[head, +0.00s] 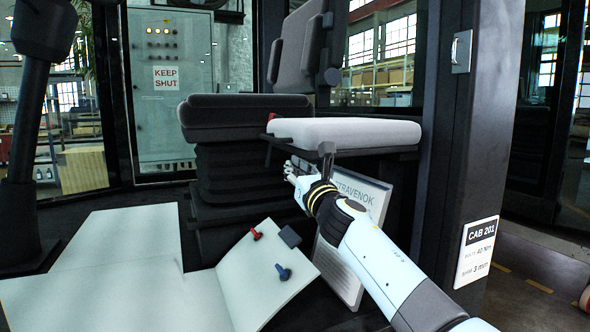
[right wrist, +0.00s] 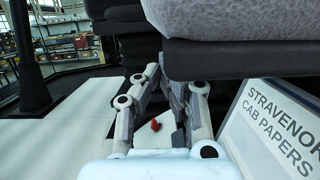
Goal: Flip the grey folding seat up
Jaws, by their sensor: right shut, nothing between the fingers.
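The grey folding seat (head: 345,131) is down and roughly level, with its light cushion on a dark base, beside a black operator seat (head: 240,112). In the right wrist view, the seat's cushion (right wrist: 240,18) and dark underside (right wrist: 240,58) fill the upper right. My right gripper (head: 293,170) is shut and empty, below the left part of the folding seat and in front of the black seat's base. Its fingers (right wrist: 160,72) point up and forward just under the seat's level. I cannot tell whether they touch it. My left gripper is not in view.
A papers board (head: 350,188) leans below the seat, close beside my right forearm. A dark post (head: 465,140) stands at right.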

